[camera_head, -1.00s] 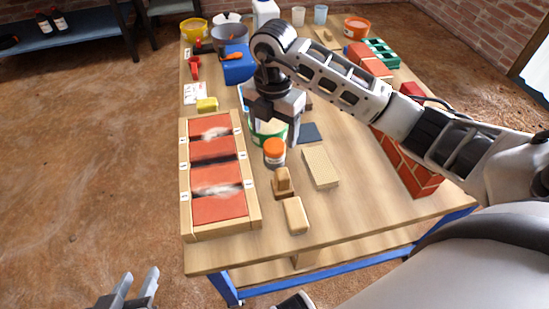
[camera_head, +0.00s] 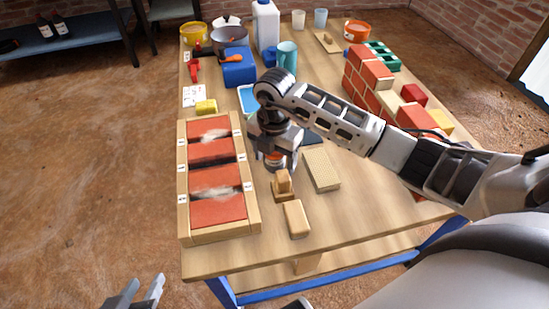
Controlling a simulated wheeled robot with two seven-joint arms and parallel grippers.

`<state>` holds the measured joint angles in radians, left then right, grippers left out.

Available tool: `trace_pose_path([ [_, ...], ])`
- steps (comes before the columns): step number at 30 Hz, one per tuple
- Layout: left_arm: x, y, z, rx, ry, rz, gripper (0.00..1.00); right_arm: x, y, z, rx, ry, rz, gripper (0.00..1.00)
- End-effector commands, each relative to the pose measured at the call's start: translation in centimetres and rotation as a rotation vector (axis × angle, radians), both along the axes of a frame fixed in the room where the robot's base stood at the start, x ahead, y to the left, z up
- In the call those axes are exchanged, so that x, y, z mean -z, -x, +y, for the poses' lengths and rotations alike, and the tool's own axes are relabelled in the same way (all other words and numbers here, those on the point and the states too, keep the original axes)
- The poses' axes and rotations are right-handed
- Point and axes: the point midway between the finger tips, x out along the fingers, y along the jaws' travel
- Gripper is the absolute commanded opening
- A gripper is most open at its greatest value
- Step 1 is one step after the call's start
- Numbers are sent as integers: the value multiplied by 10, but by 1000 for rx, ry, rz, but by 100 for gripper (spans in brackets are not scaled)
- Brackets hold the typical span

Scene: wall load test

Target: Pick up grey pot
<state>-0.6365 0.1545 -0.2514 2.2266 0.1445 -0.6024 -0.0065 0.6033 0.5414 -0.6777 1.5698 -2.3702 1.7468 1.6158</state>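The grey pot (camera_head: 230,37) stands at the far left of the table, behind a blue box (camera_head: 239,68). Neither gripper is near it. My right gripper (camera_head: 275,158) points down beside the framed red panels, with its fingers around a small jar with an orange lid (camera_head: 275,155). The gripper hides most of the jar, and I cannot tell whether the fingers press on it. My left gripper (camera_head: 142,289) is open and empty, low at the left and off the table's front edge.
A framed tray of red panels (camera_head: 183,205) lies at the table's left. Wooden blocks (camera_head: 297,219) and a float (camera_head: 283,186) lie near the front. A brick wall (camera_head: 367,76), partly behind my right arm, stands at the right. A white jug (camera_head: 265,25) stands right of the pot.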

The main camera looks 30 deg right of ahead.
Motion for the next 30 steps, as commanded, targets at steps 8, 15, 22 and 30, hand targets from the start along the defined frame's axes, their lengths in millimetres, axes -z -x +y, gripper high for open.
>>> trace_pose_path([
  [8,-2,-1,0,0,2,-7,36,-1,0,0,0,0,-1,24],
  [15,-4,-1,0,0,1,-9,36,-3,-1,0,0,0,-2,24],
  [22,-13,-1,1,-5,-1,-25,36,-26,-1,0,0,1,-5,24],
  [30,-38,1,6,-21,-1,-66,36,-74,24,22,-5,-2,-5,24],
])
